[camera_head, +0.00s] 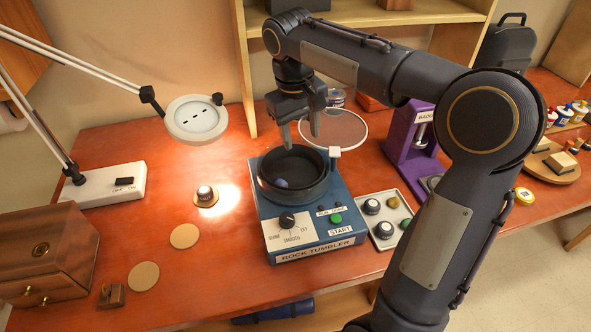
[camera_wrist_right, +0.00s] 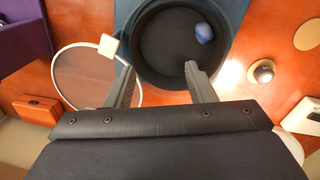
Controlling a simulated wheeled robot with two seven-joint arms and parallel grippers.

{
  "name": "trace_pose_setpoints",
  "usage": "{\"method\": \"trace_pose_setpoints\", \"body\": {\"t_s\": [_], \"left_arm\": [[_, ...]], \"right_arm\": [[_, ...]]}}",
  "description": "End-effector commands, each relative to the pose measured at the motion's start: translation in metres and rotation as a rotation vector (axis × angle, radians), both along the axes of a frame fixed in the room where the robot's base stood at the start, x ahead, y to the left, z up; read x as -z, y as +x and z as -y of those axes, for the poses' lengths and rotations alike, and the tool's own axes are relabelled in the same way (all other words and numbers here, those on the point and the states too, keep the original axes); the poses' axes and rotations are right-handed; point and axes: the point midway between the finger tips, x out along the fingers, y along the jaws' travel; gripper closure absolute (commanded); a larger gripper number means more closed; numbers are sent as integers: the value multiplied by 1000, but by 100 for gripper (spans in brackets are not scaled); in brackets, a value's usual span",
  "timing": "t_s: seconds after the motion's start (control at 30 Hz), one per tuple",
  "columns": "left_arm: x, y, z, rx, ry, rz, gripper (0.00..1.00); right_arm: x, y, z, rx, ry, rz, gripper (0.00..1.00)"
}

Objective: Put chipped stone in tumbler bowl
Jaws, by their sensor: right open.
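The rock tumbler (camera_head: 308,240) is a blue box with a black round bowl (camera_head: 296,200) on top. A small blue-grey stone (camera_head: 281,183) lies inside the bowl; it also shows in the right wrist view (camera_wrist_right: 203,33) near the bowl's wall. I cannot make out a chip on it. My right gripper (camera_head: 301,137) points down over the bowl's back edge, open, with nothing between its fingers. In the right wrist view its fingertips (camera_wrist_right: 159,70) stand apart over the bowl, clear of the stone. My left gripper is not in view.
A grey-white stone (camera_head: 205,193) sits on a coaster under the lamp (camera_head: 197,119). A tray (camera_head: 383,243) with several stones stands right of the tumbler. The round clear lid (camera_head: 350,127) is behind the bowl. A purple device (camera_head: 407,155) stands farther right.

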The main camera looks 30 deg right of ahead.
Motion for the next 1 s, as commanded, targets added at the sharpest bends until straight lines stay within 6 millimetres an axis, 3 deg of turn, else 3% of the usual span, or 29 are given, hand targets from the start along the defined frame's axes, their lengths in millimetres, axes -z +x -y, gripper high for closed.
{"method": "trace_pose_setpoints", "body": {"t_s": [0.2, 0.37, 0.87, 1.0], "left_arm": [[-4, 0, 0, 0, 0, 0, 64], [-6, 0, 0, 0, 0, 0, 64], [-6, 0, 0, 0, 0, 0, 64], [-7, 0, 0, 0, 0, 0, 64]], "right_arm": [[-40, 0, -4, 0, 1, 4, 50], [-57, 0, -6, -1, 1, 2, 50], [-61, -1, -6, -1, 1, 1, 50], [-59, -17, -6, -10, 21, 29, 50]]}}
